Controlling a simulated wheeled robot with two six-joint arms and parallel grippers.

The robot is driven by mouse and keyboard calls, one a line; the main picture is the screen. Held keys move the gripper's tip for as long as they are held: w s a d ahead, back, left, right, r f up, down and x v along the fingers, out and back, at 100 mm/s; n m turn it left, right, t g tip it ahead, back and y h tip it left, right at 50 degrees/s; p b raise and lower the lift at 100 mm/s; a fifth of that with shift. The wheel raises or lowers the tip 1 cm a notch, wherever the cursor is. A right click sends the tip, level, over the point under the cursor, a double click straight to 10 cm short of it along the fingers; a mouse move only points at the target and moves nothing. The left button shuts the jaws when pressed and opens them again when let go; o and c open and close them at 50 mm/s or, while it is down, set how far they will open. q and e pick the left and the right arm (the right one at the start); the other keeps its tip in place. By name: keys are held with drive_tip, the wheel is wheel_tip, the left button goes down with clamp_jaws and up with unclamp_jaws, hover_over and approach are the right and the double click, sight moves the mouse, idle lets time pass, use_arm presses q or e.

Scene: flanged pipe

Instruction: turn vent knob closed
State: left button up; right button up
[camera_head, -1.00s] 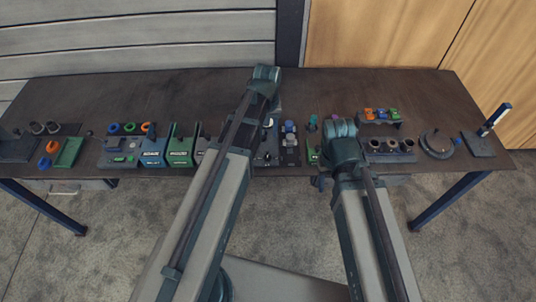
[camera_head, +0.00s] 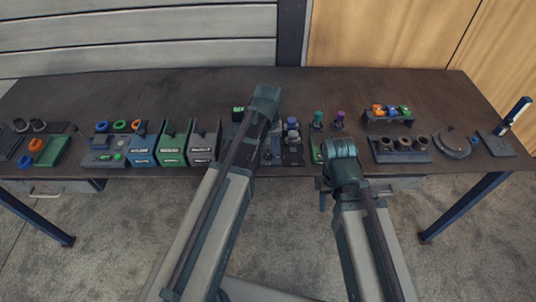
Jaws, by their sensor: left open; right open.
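My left arm (camera_head: 215,215) reaches up the picture over the middle of the table, and its top joint covers part of the bench items. My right arm (camera_head: 362,225) stands to its right, with its top joint near the table's front edge. I cannot make out either gripper's fingers; the arm links hide them. No part is clearly recognisable as the vent knob. A round grey disc-shaped fixture (camera_head: 452,143) with a small blue piece on its right side stands at the right; I cannot tell whether it bears the vent knob.
The dark table (camera_head: 180,92) is clear along its back. Blue, green and grey boxes (camera_head: 172,147) stand left of my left arm. A three-socket holder (camera_head: 402,150) and a rack with coloured pieces (camera_head: 387,112) stand right of my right arm.

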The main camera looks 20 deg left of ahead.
use_arm(q)
drive_tip(key=shift+c, duration=0.3)
clamp_jaws()
drive_tip(key=shift+m, duration=0.3)
drive_tip(key=m, duration=0.3)
drive_tip(key=shift+m, duration=0.3)
drive_tip(key=m, duration=0.4)
drive_tip(key=shift+m, duration=0.3)
drive_tip(key=m, duration=0.4)
drive_tip(key=shift+m, duration=2.5)
